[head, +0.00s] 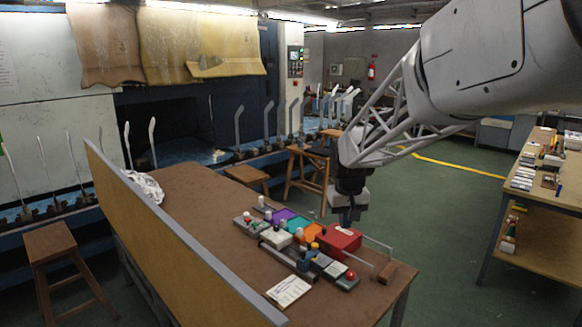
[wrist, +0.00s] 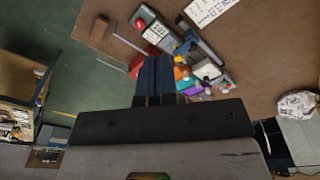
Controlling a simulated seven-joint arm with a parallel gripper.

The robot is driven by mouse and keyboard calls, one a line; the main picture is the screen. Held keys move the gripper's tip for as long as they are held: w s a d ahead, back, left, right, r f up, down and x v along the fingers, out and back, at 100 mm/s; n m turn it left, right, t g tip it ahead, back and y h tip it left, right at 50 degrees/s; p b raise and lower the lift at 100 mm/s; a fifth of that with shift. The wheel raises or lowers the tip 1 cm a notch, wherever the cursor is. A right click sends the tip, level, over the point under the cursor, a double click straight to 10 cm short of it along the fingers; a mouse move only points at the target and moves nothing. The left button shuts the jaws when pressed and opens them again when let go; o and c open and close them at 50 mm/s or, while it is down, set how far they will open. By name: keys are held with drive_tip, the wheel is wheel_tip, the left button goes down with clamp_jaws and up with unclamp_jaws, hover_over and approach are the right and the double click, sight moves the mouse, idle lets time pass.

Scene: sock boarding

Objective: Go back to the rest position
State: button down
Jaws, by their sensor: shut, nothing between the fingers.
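My gripper (head: 346,218) hangs over the back right part of the brown table (head: 185,188), by the red box (head: 339,241). In the wrist view my gripper (wrist: 154,62) shows as two dark blue fingers close together, with nothing held between them. In the head view its fingertips are small and partly dark against the floor. My arm comes in from the upper right.
Purple (head: 283,216) and orange (head: 305,232) blocks and several small devices sit on the table near the red box. A clear panel (head: 363,252) stands by its right end. A tall board (head: 175,245) edges the table. Stools and a shelf bench (head: 545,195) stand around.

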drive_tip(key=s+d+m, duration=0.1)
drive_tip(key=s+d, duration=0.1)
drive_tip(key=s, duration=1.6)
drive_tip(key=s+d+m+t, duration=0.1)
drive_tip(key=s+d, duration=0.1)
drive_tip(key=s, duration=1.6)
drive_tip(key=shift+s+d+t, duration=0.15)
drive_tip(key=shift+s+t, duration=0.15)
drive_tip(key=shift+s, duration=0.05)
